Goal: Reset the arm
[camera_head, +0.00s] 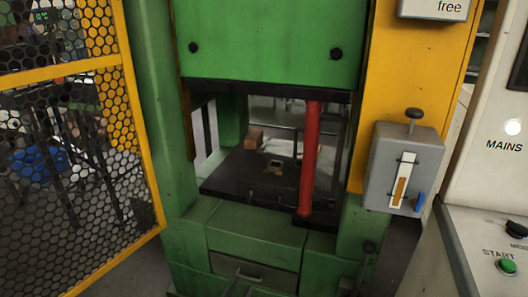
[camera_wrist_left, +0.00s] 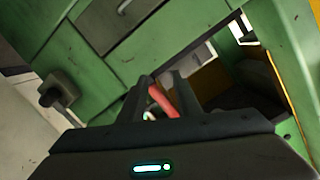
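My left gripper (camera_wrist_left: 162,79) shows in the left wrist view, its two dark fingers standing apart with a gap between them. A red post (camera_wrist_left: 162,102) shows through that gap, and I see nothing held. In the head view I cannot clearly make out the left gripper against the lower front of the green press (camera_head: 255,237). The red post (camera_head: 309,155) stands upright at the right of the press opening. My right gripper is in neither view.
A dark bed (camera_head: 240,172) with a brown block (camera_head: 254,138) lies inside the press. A yellow-framed mesh guard (camera_head: 70,150) stands at left. A grey lever box (camera_head: 405,167) and a control panel with a green START button (camera_head: 506,266) stand at right.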

